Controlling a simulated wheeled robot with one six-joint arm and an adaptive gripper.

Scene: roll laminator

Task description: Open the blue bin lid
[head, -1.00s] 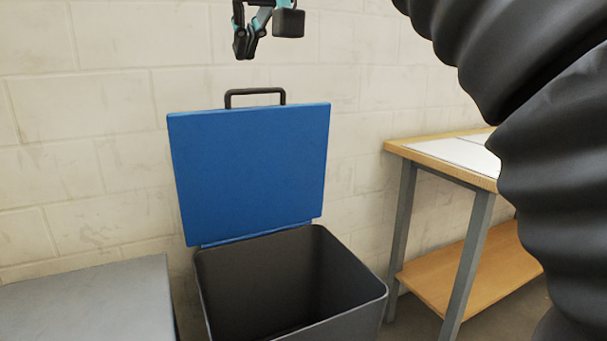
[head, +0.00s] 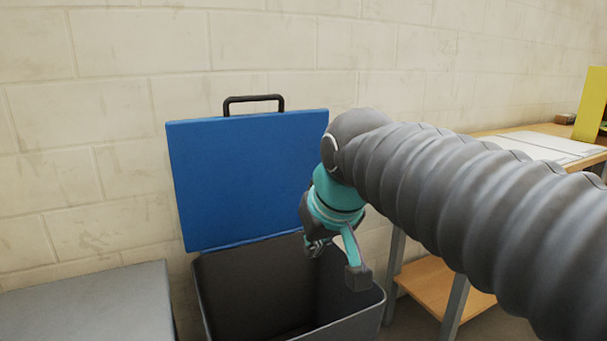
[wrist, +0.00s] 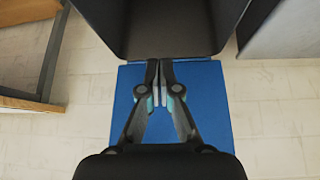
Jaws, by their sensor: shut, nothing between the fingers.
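The blue bin lid (head: 245,175) stands raised, nearly upright, at the back of the dark grey bin (head: 255,290), with the wall behind it. Its black handle (head: 253,100) is at the top edge. The bin's mouth is uncovered. My gripper (head: 318,244) is at the lid's lower right, in front of it and over the bin's opening. In the wrist view my gripper (wrist: 160,82) is shut and empty, with the blue lid (wrist: 215,118) behind the fingers and the bin (wrist: 170,30) above them. I cannot tell whether the fingers touch the lid.
A grey surface (head: 85,305) stands left of the bin. A wooden-topped table (head: 520,130) with a lower shelf (head: 430,283) is on the right, with a yellow object (head: 592,105) on it. A pale block wall (head: 130,70) is close behind. My arm covers much of the right side.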

